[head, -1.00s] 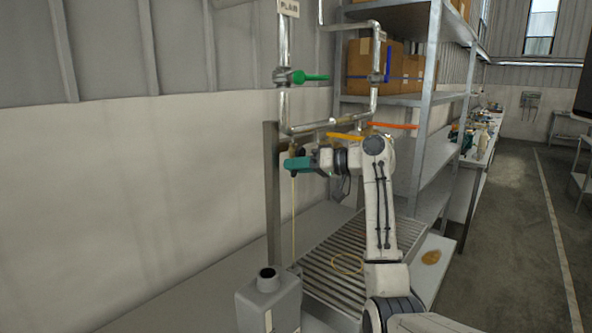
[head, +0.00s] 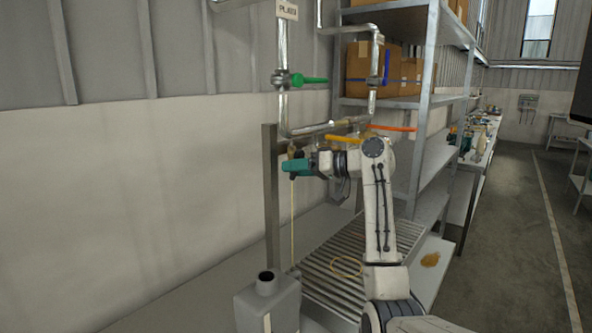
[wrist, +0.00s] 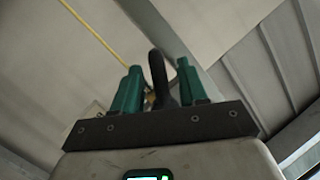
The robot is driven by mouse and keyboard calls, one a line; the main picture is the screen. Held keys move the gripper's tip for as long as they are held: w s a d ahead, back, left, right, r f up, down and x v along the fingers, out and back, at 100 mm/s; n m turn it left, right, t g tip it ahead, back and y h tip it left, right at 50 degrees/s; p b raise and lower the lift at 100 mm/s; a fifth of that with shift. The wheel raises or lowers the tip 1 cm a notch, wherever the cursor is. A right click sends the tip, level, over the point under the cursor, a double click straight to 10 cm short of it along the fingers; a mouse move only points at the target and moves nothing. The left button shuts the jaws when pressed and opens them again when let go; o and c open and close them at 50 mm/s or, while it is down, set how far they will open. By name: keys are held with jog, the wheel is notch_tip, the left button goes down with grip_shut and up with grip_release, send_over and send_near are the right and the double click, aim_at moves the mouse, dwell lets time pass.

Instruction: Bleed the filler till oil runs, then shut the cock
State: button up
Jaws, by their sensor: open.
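My gripper (head: 291,166) is at the lower end of the pipework in the head view. In the wrist view its two teal fingers (wrist: 158,72) stand apart, one on each side of a dark upright handle (wrist: 157,70), probably the cock's; I see gaps beside it. A thin yellow line (head: 292,215), apparently a stream of oil, hangs straight down below the gripper toward the grey can (head: 267,305). It also shows in the wrist view (wrist: 95,32). The can's dark mouth is open. The cock's body is mostly hidden by my gripper.
A green lever (head: 309,80) sits on the left pipe under a sign (head: 287,10). A yellow lever (head: 345,139) and an orange lever (head: 392,128) are close above my arm. A slatted grate (head: 325,275) carries a yellowish ring (head: 346,266). Metal shelving (head: 432,110) stands at right.

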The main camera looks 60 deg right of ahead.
jog(key=b+v, duration=0.1)
jog(key=v, duration=0.6)
jog(key=shift+s, duration=0.15)
dwell(0.3)
